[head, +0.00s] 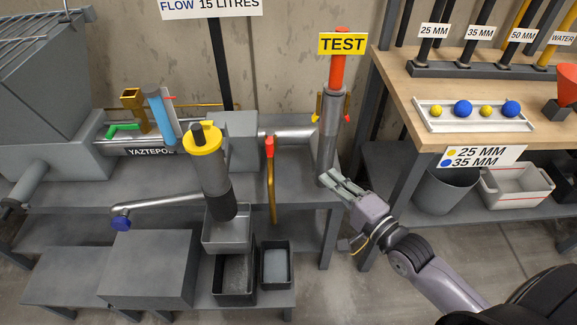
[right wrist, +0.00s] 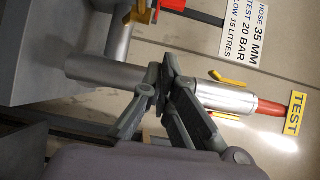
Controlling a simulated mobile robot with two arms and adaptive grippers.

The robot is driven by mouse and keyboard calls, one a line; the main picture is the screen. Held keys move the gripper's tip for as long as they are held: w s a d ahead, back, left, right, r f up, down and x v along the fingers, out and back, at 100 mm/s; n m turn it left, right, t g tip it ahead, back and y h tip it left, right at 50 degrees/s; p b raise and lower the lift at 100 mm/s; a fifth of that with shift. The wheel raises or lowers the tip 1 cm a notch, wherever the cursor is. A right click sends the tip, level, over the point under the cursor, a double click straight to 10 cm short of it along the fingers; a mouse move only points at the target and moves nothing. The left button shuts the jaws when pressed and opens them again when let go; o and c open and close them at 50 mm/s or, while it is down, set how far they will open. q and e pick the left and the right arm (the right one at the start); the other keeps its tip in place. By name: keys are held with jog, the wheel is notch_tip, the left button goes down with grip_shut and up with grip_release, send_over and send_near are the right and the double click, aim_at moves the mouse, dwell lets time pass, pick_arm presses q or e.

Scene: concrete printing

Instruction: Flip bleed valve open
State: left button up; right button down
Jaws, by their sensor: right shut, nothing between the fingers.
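My right gripper (head: 326,178) is shut and empty, its fingertips at the lower part of the grey upright test column (head: 328,130); I cannot tell whether they touch it. In the right wrist view the fingers (right wrist: 165,85) lie in front of the silver pipe (right wrist: 105,75). The column has a red top under a yellow TEST sign (head: 343,44). Small yellow (head: 318,107) and red-tipped (head: 347,108) levers sit on its sides. No part is labelled as the bleed valve. My left gripper is not in view.
A grey cylinder with a yellow collar (head: 203,139) stands above a metal bin (head: 228,240). A wooden bench (head: 425,85) at right bears a white tray (head: 440,124) with yellow and blue balls. A bucket (head: 445,190) and crate (head: 515,187) stand below it.

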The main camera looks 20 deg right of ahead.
jog(key=shift+a+r, duration=0.1)
jog(key=shift+r, duration=0.2)
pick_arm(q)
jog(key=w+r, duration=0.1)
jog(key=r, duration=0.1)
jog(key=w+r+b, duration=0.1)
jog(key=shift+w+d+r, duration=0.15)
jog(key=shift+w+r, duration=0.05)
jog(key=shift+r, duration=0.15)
pick_arm(e)
jog(key=s+a+x, duration=0.1)
jog(key=a+x, duration=0.2)
jog(key=x, duration=0.9)
jog(key=shift+w, duration=0.4)
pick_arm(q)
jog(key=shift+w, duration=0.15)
pick_arm(e)
jog(key=shift+a, duration=0.1)
